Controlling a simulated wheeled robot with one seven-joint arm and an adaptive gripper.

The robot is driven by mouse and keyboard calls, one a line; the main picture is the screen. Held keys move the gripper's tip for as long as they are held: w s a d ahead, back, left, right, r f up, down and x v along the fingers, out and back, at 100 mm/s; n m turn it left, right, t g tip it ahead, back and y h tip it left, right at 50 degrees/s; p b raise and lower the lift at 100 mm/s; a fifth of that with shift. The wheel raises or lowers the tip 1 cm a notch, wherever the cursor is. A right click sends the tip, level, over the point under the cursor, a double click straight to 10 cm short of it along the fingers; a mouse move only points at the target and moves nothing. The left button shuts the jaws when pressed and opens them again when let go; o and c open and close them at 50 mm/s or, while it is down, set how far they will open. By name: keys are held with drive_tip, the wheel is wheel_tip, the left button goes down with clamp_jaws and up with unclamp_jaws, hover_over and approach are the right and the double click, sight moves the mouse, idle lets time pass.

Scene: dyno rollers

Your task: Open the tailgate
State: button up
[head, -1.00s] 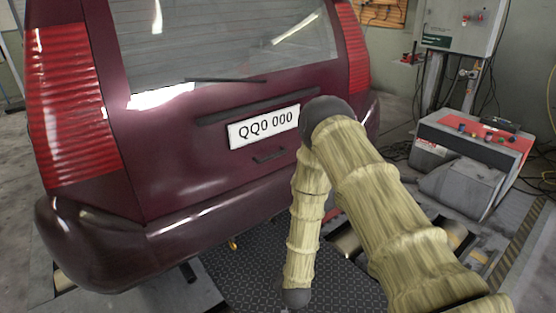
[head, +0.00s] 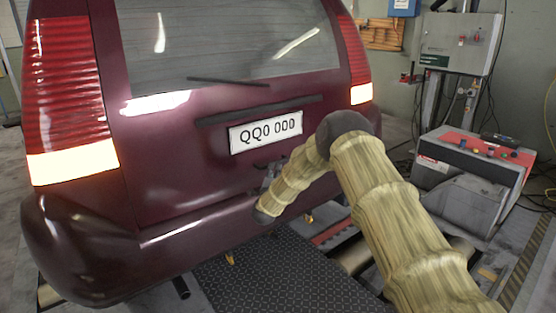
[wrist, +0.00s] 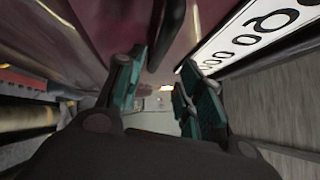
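A dark handle bar sits just below the plate and is mostly hidden by my arm in the head view. In the wrist view, the handle (wrist: 168,32) lies ahead, between the lines of my gripper's fingers; contact cannot be told. My gripper (wrist: 160,88) is open, its green-edged fingers apart. In the head view it is mostly hidden behind my wrist, close to the tailgate below the plate.
The rear bumper (head: 190,240) juts out below the tailgate. A dark patterned floor plate (head: 270,280) and rollers lie behind the car. A grey machine with a red top (head: 475,150) and a control cabinet (head: 460,45) stand at the right.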

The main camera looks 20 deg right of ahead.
sight(276, 163)
drive_tip(key=shift+x, duration=3.5)
drive_tip(key=shift+c, duration=0.2)
drive_tip(key=shift+w, duration=0.1)
clamp_jaws()
